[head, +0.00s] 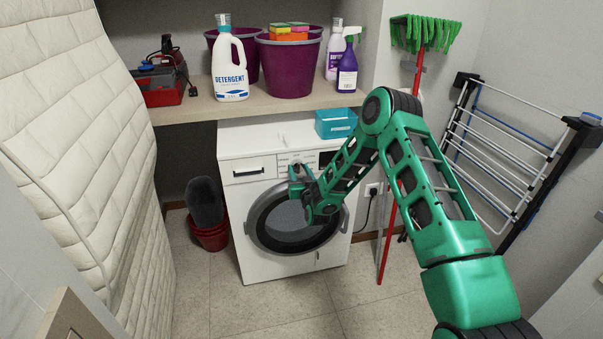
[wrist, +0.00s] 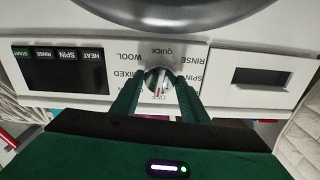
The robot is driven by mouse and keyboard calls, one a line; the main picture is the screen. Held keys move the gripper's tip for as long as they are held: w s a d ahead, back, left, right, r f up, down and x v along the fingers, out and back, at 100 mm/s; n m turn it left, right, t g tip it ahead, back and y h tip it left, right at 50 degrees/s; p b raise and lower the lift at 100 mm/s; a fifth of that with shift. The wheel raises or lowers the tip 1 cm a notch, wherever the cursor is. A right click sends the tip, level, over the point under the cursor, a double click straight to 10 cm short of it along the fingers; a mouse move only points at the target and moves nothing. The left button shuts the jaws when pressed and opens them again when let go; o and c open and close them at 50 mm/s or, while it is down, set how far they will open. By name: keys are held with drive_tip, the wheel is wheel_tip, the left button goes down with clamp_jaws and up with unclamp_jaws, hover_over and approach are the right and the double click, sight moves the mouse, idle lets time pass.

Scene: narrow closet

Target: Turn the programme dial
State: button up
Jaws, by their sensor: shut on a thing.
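The white washing machine (head: 240,215) stands under the shelf, its round door (head: 262,222) closed. The programme dial (wrist: 158,80) is on its front panel, a round silvery knob with a red mark, ringed by words such as QUICK, WOOL, RINSE, SPIN and MIXED. The wrist view shows the panel upside down. My gripper (wrist: 158,88) has its two green fingers on either side of the dial, shut on it. In the head view my gripper (head: 298,172) is at the panel, and the dial is partly hidden by it.
A dark display (wrist: 62,70) is beside the dial, and a drawer handle (wrist: 262,77) is on its other side. A teal box (head: 336,124) sits on the machine. A detergent bottle (head: 230,75) and purple buckets (head: 290,70) stand on the shelf. The floor in front is clear.

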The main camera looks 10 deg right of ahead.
drive_tip(key=m, duration=0.4)
drive_tip(key=shift+d+f+m, duration=0.15)
drive_tip(key=shift+m, duration=1.65)
drive_tip(key=shift+f, duration=0.1)
drive_tip(key=o, duration=1.1)
drive_tip(key=shift+c, duration=0.2)
drive_tip(key=s, duration=1)
drive_tip(key=shift+s, duration=0.35)
